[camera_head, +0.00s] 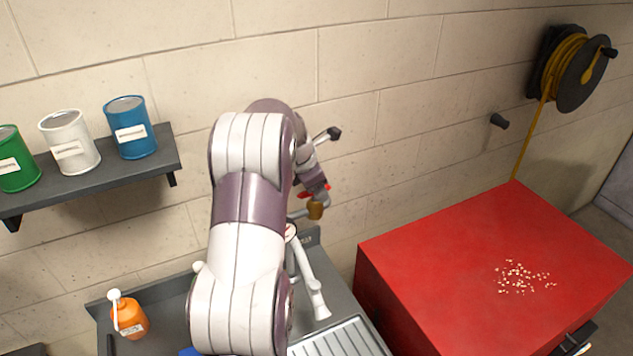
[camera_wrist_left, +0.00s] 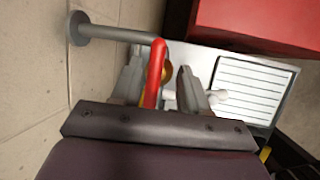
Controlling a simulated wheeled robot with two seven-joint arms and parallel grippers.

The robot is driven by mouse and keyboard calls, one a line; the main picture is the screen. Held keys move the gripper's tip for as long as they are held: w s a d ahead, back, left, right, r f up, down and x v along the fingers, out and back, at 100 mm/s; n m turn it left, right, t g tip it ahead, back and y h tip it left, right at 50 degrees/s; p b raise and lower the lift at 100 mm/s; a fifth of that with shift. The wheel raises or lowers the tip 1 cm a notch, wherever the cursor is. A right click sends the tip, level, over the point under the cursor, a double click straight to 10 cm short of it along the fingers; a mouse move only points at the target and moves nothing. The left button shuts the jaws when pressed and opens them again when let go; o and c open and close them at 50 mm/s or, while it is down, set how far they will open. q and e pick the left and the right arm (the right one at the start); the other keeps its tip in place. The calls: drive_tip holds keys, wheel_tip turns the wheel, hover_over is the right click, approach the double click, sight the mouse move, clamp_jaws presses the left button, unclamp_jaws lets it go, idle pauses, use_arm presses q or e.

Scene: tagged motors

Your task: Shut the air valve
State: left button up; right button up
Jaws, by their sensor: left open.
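The air valve has a red lever (camera_wrist_left: 154,72) and a brass body (camera_head: 315,210). It sits on a grey pipe (camera_wrist_left: 118,34) that comes out of the wall. In the wrist view the red lever runs between the two fingers of my left gripper (camera_wrist_left: 160,78), nearer the left finger, with gaps on both sides. The brass body shows partly behind the lever. In the head view my left gripper (camera_head: 318,188) is at the valve and hides most of the lever. My right gripper is not in view.
A grey sink unit with a ribbed drainboard (camera_head: 340,343) and a white tap (camera_head: 312,285) stands below the valve. A red cabinet (camera_head: 450,255) is to the right. A shelf (camera_head: 165,160) with paint cans is on the left wall. An orange bottle (camera_head: 130,318) stands by the sink.

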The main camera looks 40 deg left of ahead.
use_arm(q)
drive_tip(key=shift+s+a+f, duration=0.15)
drive_tip(key=shift+a+f, duration=0.05)
drive_tip(key=shift+a, duration=0.45)
drive_tip(key=c, duration=0.3)
clamp_jaws()
drive_tip(key=shift+d, duration=0.25)
drive_tip(key=shift+a+r, duration=0.1)
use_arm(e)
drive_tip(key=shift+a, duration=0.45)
